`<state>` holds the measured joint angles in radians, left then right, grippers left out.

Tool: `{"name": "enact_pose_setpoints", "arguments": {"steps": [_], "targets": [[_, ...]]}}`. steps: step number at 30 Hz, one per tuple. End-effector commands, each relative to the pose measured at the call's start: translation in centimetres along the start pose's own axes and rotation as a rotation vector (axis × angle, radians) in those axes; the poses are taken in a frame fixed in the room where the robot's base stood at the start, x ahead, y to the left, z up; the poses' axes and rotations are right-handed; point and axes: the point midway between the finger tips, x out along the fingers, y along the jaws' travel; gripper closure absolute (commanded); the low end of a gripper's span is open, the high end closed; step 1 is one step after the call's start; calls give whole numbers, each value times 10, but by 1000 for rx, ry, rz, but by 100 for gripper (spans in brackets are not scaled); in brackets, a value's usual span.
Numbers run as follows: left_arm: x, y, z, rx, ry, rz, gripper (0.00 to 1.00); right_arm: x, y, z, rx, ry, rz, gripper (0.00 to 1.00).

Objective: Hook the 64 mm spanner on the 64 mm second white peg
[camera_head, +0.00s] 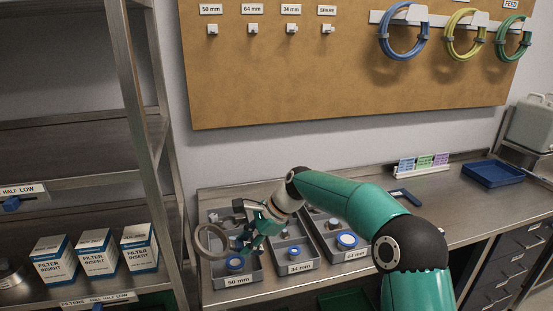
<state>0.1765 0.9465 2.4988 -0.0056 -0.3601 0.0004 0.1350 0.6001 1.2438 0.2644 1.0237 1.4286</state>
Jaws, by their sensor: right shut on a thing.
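The second white peg (252,29) sits on the brown board under a "64 mm" label, between the pegs marked 50 mm and 34 mm. It is bare. My right gripper (250,232) is shut on a grey spanner with a large round ring end (212,241). The ring sticks out to the left of the jaws, over the left side of the 50 mm bin. The fingers partly hide the rest of the spanner, and I cannot read a size on it. The gripper is well below the pegs. My left gripper is not in view.
Grey bins marked 50 mm (258,274), 34 mm and 64 mm hold round parts on the steel bench. A metal shelf with filter boxes (96,254) stands at left. Coiled hoses (403,42) hang at the board's right. A blue tray (492,173) lies at the bench's right.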

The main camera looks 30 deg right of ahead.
Motion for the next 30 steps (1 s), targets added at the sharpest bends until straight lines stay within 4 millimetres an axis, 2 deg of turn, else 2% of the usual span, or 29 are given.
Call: {"name": "enact_pose_setpoints", "arguments": {"steps": [1, 5, 6, 8, 12, 15, 18, 21, 24, 30], "targets": [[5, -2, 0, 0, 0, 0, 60, -21, -19, 6, 110, -8, -108, 100], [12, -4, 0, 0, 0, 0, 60, -76, -60, 18, 358, -25, -355, 100], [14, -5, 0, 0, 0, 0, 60, -95, -71, 21, 418, -32, -427, 100], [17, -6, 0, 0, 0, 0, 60, -125, -85, 26, 496, -42, -529, 100], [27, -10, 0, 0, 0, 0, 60, -204, -110, 32, 628, -65, -754, 100], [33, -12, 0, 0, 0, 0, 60, -258, -116, 34, 677, -85, -875, 100], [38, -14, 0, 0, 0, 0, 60, -303, -116, 34, 699, -107, -965, 100], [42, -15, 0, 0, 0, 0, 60, -338, -112, 32, 704, -126, -1029, 100], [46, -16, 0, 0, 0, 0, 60, -368, -107, 31, 700, -148, -1084, 100], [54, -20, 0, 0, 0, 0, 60, -415, -90, 25, 684, -188, -1188, 100]]}}
